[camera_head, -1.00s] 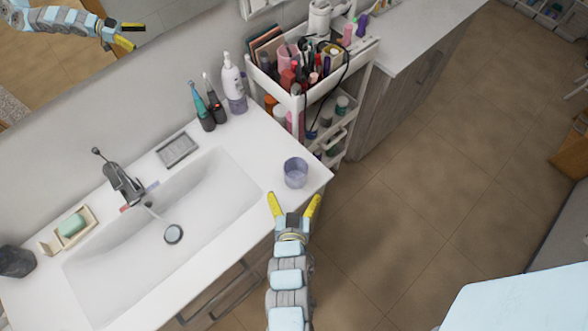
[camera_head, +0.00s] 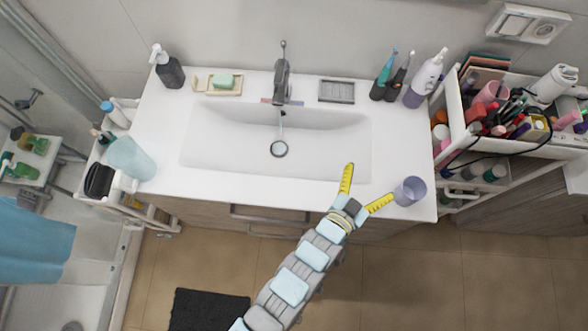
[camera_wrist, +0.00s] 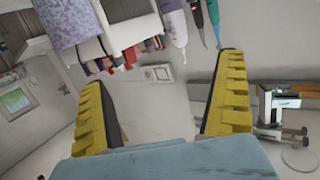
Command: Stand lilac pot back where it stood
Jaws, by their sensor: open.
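The lilac pot (camera_head: 410,190) stands upright on the white counter, near its front right corner, right of the sink. A speckled lilac shape at the top left of the wrist view (camera_wrist: 65,22) looks like this pot. My gripper (camera_head: 371,182) is open and empty at the counter's front edge, left of the pot. Its right fingertip appears close beside the pot's left side; I cannot tell whether they touch. Both yellow fingers are spread wide in the wrist view (camera_wrist: 163,75), with nothing between them.
The sink (camera_head: 235,145) and tap (camera_head: 282,80) are left of the pot. A crowded cart (camera_head: 510,140) stands at the right. The counter between bottle and pot is clear.

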